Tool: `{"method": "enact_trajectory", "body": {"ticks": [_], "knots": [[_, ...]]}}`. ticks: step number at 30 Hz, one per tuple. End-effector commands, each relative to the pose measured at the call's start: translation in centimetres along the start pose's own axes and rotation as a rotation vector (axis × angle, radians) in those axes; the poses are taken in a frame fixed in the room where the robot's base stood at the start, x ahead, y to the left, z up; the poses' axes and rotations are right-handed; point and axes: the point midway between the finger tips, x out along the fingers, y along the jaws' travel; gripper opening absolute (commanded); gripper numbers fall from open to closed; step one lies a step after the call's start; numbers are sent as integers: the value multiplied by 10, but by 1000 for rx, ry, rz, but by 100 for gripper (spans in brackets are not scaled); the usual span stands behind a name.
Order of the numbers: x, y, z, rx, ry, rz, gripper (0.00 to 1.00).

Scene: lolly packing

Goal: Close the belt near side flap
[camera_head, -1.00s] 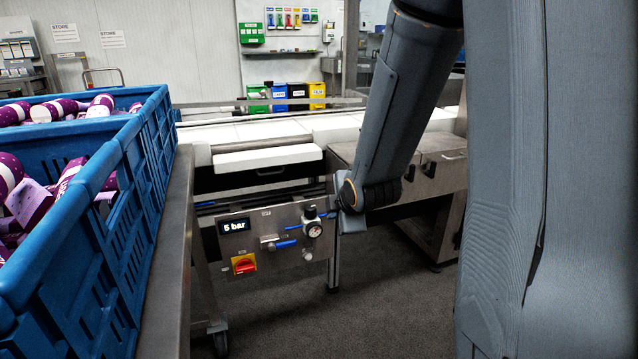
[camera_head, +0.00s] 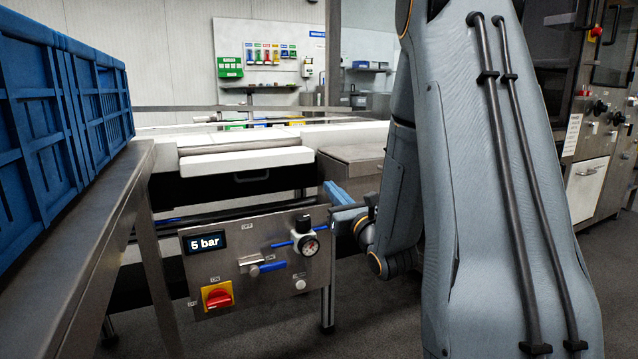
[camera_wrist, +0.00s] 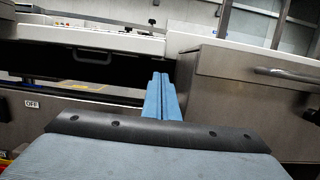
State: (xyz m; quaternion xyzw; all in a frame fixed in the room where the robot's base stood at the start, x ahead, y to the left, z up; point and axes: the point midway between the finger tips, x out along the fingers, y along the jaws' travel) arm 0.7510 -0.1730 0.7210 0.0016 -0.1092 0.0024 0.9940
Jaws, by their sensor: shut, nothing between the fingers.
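The belt (camera_head: 345,135) runs across the back as a white surface. On its near side a white-edged flap (camera_head: 247,161) sticks out level, with a dark opening and a black handle below it. The flap's white edge also shows in the wrist view (camera_wrist: 95,36), upper left. My gripper (camera_head: 337,193) is shut and empty, its blue fingers (camera_wrist: 161,97) together. In the head view it is right of and a little below the flap, apart from it, near the steel cabinet. My arm hides part of the belt's right side.
A control panel (camera_head: 258,262) with gauge, blue levers and red switch hangs below the flap. A steel cabinet (camera_head: 352,168) stands right of it. Blue crates (camera_head: 62,110) sit on a steel table (camera_head: 82,240) at left. Machinery (camera_head: 600,130) stands at far right.

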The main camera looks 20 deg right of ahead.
Motion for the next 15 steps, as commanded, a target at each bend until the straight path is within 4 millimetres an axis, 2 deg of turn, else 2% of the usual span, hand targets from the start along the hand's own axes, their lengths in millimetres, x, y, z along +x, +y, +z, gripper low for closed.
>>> {"method": "enact_trajectory", "body": {"ticks": [5, 15], "knots": [[17, -2, -1, -8, 4, -6, 0], [75, 0, -3, -5, 5, -4, 0]]}}
